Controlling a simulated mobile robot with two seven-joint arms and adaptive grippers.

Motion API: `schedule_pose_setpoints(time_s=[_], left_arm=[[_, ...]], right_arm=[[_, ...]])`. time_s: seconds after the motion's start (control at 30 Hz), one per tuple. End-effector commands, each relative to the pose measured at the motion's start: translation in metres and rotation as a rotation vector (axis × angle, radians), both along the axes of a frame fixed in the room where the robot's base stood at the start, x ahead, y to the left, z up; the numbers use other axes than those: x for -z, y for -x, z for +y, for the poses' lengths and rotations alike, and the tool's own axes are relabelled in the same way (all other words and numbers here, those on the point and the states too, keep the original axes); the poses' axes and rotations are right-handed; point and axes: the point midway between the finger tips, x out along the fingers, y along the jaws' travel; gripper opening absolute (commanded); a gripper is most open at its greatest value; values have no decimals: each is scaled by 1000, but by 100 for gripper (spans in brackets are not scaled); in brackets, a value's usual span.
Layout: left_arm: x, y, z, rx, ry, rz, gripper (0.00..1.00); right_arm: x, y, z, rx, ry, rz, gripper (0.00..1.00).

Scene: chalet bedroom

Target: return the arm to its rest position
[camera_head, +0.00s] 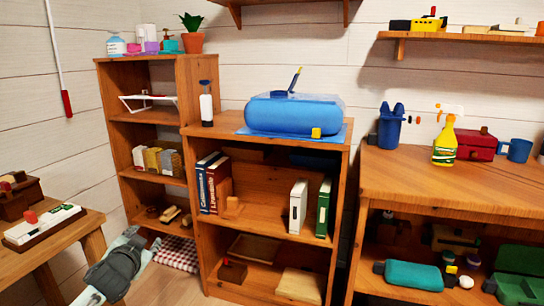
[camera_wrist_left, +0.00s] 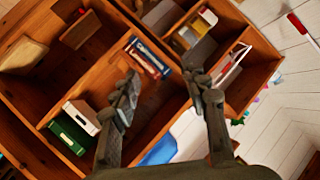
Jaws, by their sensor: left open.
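My left gripper (camera_head: 136,243) is in the lower left of the head view, grey and low in front of the left shelf unit. In the left wrist view the left gripper (camera_wrist_left: 166,88) has its two dark fingers spread wide apart with nothing between them. The shelves show beyond the fingers. My right gripper is in neither view.
A wooden bookcase (camera_head: 262,243) with books and a blue container (camera_head: 292,112) on top stands ahead. A small table (camera_head: 62,243) is at the left, a wooden workbench (camera_head: 450,185) at the right. Bare floor (camera_head: 170,287) shows right of my left gripper.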

Motion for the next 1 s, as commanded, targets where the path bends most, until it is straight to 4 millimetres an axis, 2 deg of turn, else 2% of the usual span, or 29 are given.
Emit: schedule_pose_setpoints(time_s=[0.03,0.17,0.2,0.3,0.4,0.6,0.87,0.9,1.0], left_arm=[[29,18,8,-20,1,58,45],[98,73,32,-75,-4,219,45],[120,94,40,-93,-8,275,45],[168,149,58,-134,-18,408,45],[201,197,73,-168,-29,520,45],[242,275,94,-214,-49,687,45],[270,355,113,-253,-73,851,45],[277,354,95,-253,-25,847,45],[291,360,64,-258,61,854,45]], right_arm=[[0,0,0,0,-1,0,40],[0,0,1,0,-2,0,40],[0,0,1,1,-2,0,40],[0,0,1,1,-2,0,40],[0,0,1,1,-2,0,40],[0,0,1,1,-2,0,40],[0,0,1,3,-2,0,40],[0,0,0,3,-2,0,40],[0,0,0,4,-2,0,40]])
